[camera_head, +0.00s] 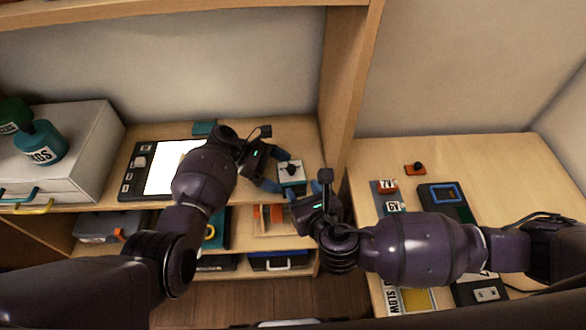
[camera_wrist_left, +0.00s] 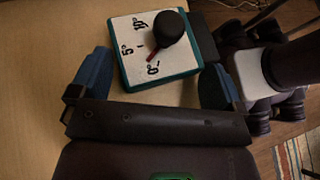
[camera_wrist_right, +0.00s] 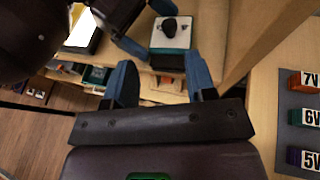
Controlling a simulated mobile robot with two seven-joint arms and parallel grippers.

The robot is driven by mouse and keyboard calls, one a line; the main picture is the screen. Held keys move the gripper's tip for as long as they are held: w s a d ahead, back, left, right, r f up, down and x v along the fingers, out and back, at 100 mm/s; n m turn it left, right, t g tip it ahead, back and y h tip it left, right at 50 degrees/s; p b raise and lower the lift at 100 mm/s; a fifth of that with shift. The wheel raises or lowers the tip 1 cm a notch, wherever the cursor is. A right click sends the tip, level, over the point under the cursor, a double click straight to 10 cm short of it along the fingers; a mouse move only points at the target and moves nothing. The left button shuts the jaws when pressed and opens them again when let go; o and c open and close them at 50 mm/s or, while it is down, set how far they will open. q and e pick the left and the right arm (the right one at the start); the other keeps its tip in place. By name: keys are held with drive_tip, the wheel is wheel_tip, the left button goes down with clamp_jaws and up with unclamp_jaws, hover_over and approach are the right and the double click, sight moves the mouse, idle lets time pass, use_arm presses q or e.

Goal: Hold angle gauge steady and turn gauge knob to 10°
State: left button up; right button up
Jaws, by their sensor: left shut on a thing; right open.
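The angle gauge (camera_head: 292,179) is a teal block with a white dial face and a black knob, near the right end of the wooden shelf. In the left wrist view the gauge (camera_wrist_left: 130,62) shows 0°, 5° and 10° marks. The red pointer under its black knob (camera_wrist_left: 172,27) points at about 0°. My left gripper (camera_head: 277,171) is shut on the gauge, with blue fingers on either side of it. My right gripper (camera_head: 303,193) is open and empty in front of the gauge. In the right wrist view the gauge (camera_wrist_right: 158,41) is beyond the right fingertips.
A vertical wooden panel (camera_head: 338,95) stands just right of the gauge. A black device with a white screen (camera_head: 165,168) lies to the left. Labelled voltage blocks (camera_wrist_right: 305,82) are on the right table. Lower shelves hold cases and an orange-and-wood item (camera_head: 275,214).

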sight(293, 169)
drive_tip(key=shift+n+g+y, duration=0.5)
drive_tip(key=shift+n+y, duration=0.2)
drive_tip(key=w+f, duration=0.1)
drive_tip(key=w, duration=0.2)
drive_tip(key=w+a+f, duration=0.1)
drive_tip(key=w+f, duration=0.1)
drive_tip(key=w, duration=0.1)
drive_tip(key=w+f, duration=0.1)
drive_tip(key=w, duration=0.3)
drive_tip(key=shift+a+f, duration=0.35)
drive_tip(key=c, duration=0.9)
